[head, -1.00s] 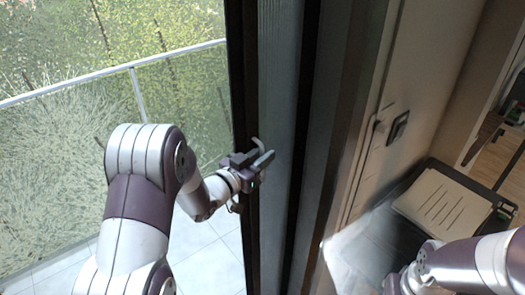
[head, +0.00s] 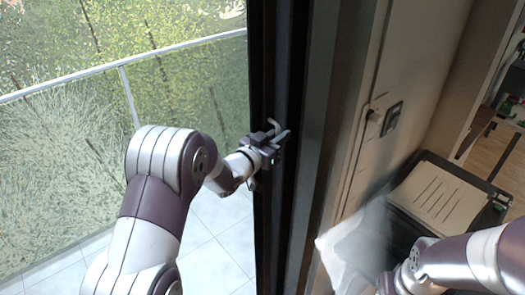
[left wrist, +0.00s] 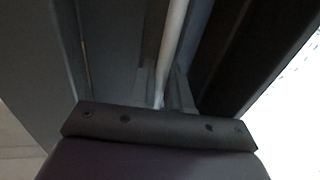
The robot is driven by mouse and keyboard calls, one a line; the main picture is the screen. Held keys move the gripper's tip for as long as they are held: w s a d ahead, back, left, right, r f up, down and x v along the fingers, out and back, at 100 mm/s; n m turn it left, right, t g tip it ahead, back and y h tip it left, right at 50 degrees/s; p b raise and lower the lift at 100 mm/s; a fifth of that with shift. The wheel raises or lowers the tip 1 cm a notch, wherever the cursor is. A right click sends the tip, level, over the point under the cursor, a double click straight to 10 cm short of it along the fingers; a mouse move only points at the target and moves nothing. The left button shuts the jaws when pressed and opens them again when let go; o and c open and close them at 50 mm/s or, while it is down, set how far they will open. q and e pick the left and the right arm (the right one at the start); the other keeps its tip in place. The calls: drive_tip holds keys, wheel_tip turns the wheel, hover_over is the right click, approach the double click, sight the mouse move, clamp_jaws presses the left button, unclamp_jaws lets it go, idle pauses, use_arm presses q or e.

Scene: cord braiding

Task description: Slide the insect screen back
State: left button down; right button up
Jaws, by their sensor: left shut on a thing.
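The insect screen (head: 262,75) stands upright as a dark frame edge with a narrow grey strip beside it, at the middle of the head view. My left gripper (head: 279,134) is at this edge, about halfway down the picture, shut on a slim pale handle. In the left wrist view the pale handle bar (left wrist: 172,45) runs down between my fingers (left wrist: 160,90), with dark frame profiles on both sides. The fingers cover the lower part of the bar. My right arm shows at the lower right, but its gripper is outside the picture.
Left of the screen edge is an opening onto a tiled balcony (head: 215,235) with a metal railing (head: 125,90). To the right stand a cabinet wall with a dark square fitting (head: 392,118) and a dark tray (head: 490,205) holding a pale board (head: 440,200). A whitish translucent thing (head: 350,245) hangs below.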

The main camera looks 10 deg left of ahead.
use_arm(q)
drive_tip(key=shift+w+d+r, duration=0.2)
drive_tip(key=shift+w+d, duration=0.15)
drive_tip(key=shift+w, duration=0.25)
drive_tip(key=c, duration=1.4)
unclamp_jaws()
drive_tip(key=shift+c, duration=0.2)
drive_tip(key=shift+a+f, duration=0.1)
drive_tip(key=b+v, duration=0.4)
drive_tip(key=v, duration=0.8)
drive_tip(key=shift+s+b, duration=0.3)
drive_tip(key=shift+s, duration=0.05)
